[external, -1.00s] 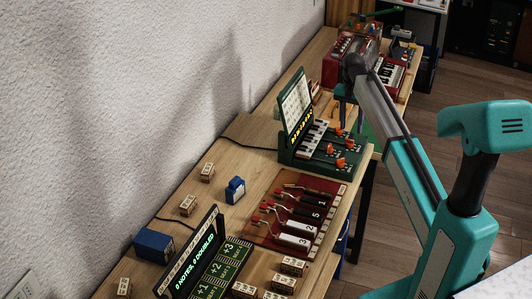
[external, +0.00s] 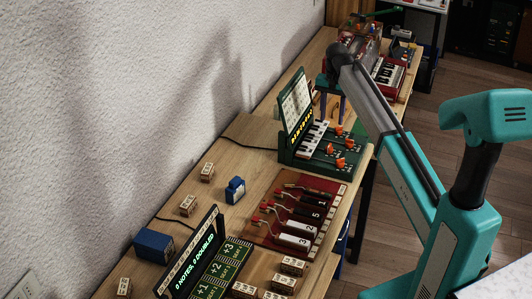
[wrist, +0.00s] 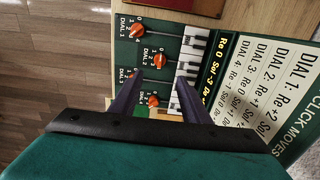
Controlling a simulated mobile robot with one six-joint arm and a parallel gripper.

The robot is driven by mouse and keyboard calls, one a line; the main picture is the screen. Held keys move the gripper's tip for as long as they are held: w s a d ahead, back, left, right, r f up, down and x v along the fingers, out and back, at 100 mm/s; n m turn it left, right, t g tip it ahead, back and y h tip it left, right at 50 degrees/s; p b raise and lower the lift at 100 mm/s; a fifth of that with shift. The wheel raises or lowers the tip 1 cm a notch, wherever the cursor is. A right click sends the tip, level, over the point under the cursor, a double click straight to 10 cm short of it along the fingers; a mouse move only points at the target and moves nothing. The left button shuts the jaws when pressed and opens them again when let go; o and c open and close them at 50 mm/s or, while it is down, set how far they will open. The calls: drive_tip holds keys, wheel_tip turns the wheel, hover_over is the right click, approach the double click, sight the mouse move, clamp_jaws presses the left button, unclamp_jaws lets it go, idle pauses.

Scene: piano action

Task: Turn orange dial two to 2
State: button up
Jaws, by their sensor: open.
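A green instrument box (external: 312,166) stands on the bench with several orange dials on its front strip. In the wrist view, orange dial two (wrist: 159,60), labelled DIAL 2, is beside the white and black keys. It also shows in the external view (external: 330,149). Its pointer is too small to read. My gripper (wrist: 158,82) is open and empty, its dark purple fingers pointing at the dials. In the wrist view dial two is just beyond the gap between the fingertips. In the external view my gripper (external: 332,112) hangs above the box, apart from the dials.
Close around are dial one (wrist: 138,30) and dial four (wrist: 153,100); dial three is partly hidden by my left finger. The upright panel (wrist: 265,75) lists dial moves. A red hammer board (external: 268,232) and a display (external: 190,255) stand nearer the external camera.

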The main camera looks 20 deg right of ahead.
sight(330, 145)
drive_tip(key=shift+f+p, duration=1.6)
drive_tip(key=shift+f, duration=4.5)
drive_tip(key=c, duration=1)
drive_tip(key=shift+c, duration=0.2)
